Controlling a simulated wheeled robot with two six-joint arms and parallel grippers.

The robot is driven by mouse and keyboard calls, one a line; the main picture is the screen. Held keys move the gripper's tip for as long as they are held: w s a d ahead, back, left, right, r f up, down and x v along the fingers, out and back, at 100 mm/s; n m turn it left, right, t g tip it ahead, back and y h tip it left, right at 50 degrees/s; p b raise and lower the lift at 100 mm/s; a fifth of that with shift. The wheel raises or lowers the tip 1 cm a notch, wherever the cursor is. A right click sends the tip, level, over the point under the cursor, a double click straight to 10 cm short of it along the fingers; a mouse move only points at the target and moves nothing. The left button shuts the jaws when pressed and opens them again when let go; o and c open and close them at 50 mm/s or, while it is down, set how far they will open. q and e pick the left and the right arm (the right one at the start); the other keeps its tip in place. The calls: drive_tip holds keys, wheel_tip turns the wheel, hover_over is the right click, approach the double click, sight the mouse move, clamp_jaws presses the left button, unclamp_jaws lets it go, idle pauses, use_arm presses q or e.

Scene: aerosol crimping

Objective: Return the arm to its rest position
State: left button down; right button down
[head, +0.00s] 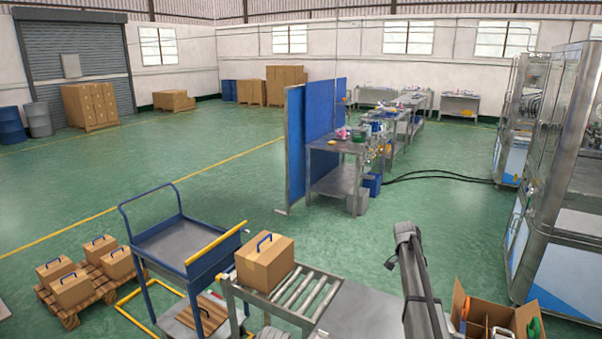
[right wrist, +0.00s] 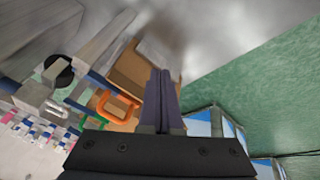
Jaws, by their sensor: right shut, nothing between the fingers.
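My right arm (head: 422,285) rises from the bottom edge of the head view, right of centre, and its dark joint stands above the grey tabletop. I cannot make out the gripper's fingers in that view. In the right wrist view my right gripper (right wrist: 160,75) has its two dark fingers together with nothing between them. An orange handle (right wrist: 118,108) shows left of the fingers, apart from them as far as I can tell. My left arm and gripper are not in view.
An open carton (head: 490,313) stands at the bottom right. A closed box (head: 265,262) sits on the roller conveyor (head: 312,294), beside a blue cart (head: 180,240). A pallet (head: 75,305) holds several boxes. Glass-sided machines (head: 560,180) stand at right.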

drive_tip(key=s+a+f+n+y+b, duration=0.1)
drive_tip(key=s+a+f+n, duration=0.1)
drive_tip(key=s+a+n, duration=0.8)
drive_tip(key=s+a+f+n+t+y+b, duration=0.1)
drive_tip(key=s+a+n, duration=0.9)
drive_tip(key=s+a, duration=1.5)
wheel_tip(320, 180, down, 2)
drive_tip(key=shift+s+a+f+n+y+b, duration=0.1)
drive_tip(key=shift+s+a+n+y+b, duration=0.35)
drive_tip(key=shift+b, duration=0.3)
drive_tip(key=shift+w, duration=0.15)
